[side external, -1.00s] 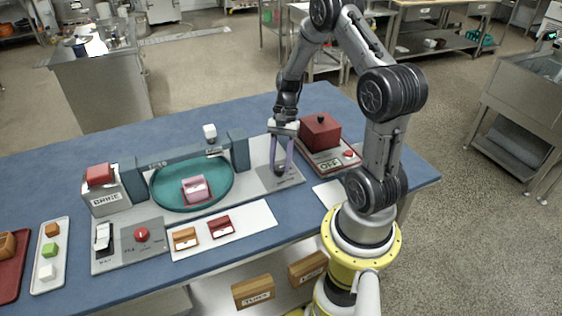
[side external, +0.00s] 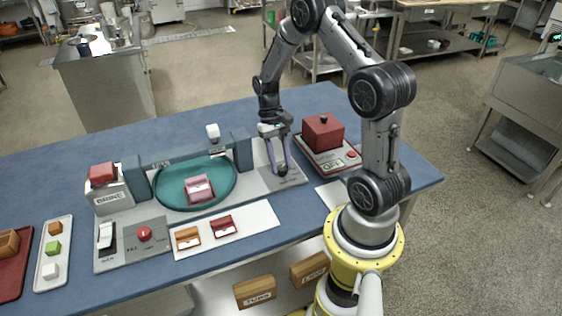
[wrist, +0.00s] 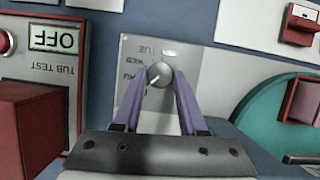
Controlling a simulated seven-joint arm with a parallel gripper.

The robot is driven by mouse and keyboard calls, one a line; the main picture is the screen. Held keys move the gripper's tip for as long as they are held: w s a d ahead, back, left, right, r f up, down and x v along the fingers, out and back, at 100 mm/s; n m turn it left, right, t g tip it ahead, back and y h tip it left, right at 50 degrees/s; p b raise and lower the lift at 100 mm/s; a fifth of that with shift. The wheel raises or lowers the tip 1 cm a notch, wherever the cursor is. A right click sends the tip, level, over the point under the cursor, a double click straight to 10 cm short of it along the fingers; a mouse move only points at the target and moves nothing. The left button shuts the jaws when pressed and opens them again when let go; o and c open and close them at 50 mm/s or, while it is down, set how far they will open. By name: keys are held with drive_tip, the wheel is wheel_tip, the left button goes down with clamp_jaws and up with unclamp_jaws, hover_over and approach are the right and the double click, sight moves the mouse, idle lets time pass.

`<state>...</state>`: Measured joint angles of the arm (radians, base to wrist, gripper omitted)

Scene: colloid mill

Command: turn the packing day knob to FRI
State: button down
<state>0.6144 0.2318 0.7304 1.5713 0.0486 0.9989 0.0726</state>
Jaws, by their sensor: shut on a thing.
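The packing day knob (wrist: 159,73) is a round dark grey knob with a white pointer line, on a light grey plate (wrist: 190,55). In the wrist view the pointer slants towards the lower left. Upside-down labels beside it appear to read TUE, WED and THU; FRI is not legible. My gripper (wrist: 160,82) has its two purple fingers shut on the knob, one on each side. In the side view the knob (side external: 282,170) sits between the fingertips of my gripper (side external: 281,167), and its pointer is too small to read.
Close beside the plate stands a red box on a tub test panel (side external: 340,164) with an OFF sign (wrist: 55,39). On the other side are a grey post (side external: 242,150) and a teal round basin (side external: 228,183). A red knob (side external: 144,233) is further left.

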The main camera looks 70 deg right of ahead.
idle(0.4)
drive_tip(key=shift+c, duration=2.3)
unclamp_jaws()
drive_tip(key=v, duration=1.3)
drive_tip(key=shift+w+r, duration=0.15)
drive_tip(key=shift+r, duration=0.2)
drive_tip(key=shift+d, duration=0.1)
